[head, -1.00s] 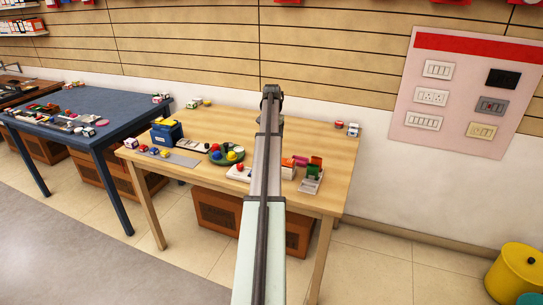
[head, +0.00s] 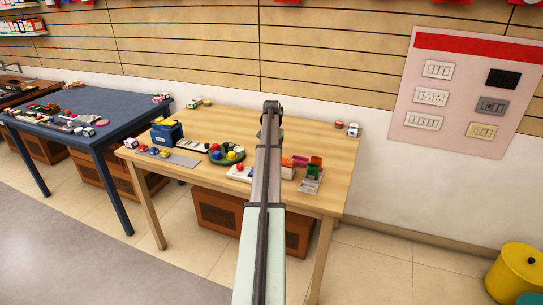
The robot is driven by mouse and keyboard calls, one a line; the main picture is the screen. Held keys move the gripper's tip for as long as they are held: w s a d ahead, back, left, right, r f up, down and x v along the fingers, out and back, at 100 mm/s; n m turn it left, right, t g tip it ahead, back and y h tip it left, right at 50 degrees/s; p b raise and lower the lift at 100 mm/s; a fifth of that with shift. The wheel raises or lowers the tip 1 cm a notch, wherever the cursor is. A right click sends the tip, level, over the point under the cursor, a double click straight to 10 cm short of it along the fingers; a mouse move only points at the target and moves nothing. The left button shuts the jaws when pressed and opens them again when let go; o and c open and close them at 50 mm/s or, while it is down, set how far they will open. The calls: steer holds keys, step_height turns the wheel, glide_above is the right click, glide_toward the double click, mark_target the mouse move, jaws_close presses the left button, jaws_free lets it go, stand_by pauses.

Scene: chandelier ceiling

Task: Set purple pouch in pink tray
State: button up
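My arm reaches up the middle of the head view over the wooden table (head: 310,135). My gripper (head: 271,107) is at its far end, small and seen from behind, above the middle of the table. Its fingers cannot be made out, nor whether anything is between them. I cannot pick out a purple pouch or a pink tray; the arm hides part of the tabletop.
The wooden table holds a blue bin (head: 167,132), a green round tray (head: 228,154) with coloured balls, a grey mat (head: 184,160) and small coloured boxes (head: 302,161) right of the arm. A blue table (head: 110,103) with many small items stands left.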

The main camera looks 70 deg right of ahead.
steer(key=c, duration=0.7)
steer(key=shift+a+r, duration=0.1)
steer(key=shift+r, duration=0.15)
steer(key=shift+r, duration=3.6)
steer(key=shift+m, duration=0.7)
steer(key=s+d, duration=0.1)
steer(key=s, duration=0.3)
steer(key=s+d, duration=0.1)
steer(key=s, duration=0.2)
steer(key=s+d, duration=0.1)
steer(key=s, duration=0.3)
steer(key=shift+s+d+f, duration=0.3)
steer(key=shift+s+d, duration=0.05)
steer(key=shift+d, duration=0.05)
steer(key=shift+s+d+n, duration=0.2)
steer(key=shift+d+n, duration=0.1)
steer(key=shift+n, duration=0.4)
